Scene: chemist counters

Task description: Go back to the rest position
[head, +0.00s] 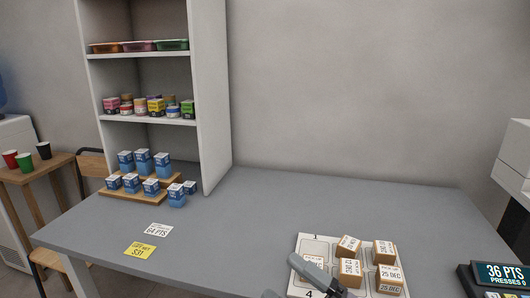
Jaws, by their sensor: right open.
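My right gripper (285,275) shows at the bottom edge, low over the left front part of a white numbered board (316,240). Its jaws are apart and I see nothing between them. Most of it is cut off by the frame. Several tan-and-white boxes stand on the board, among them a back one (348,245), a right one (383,251) and a front one (390,279). The gripper partly hides the board's near left part. My left gripper is not in view.
The grey counter (240,225) is clear in the middle. A shelf unit (212,100) stands at the back left, with blue-and-white boxes (142,160) on a wooden step. A yellow card (140,250) and a white card (158,230) lie left. A points display (503,273) stands right.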

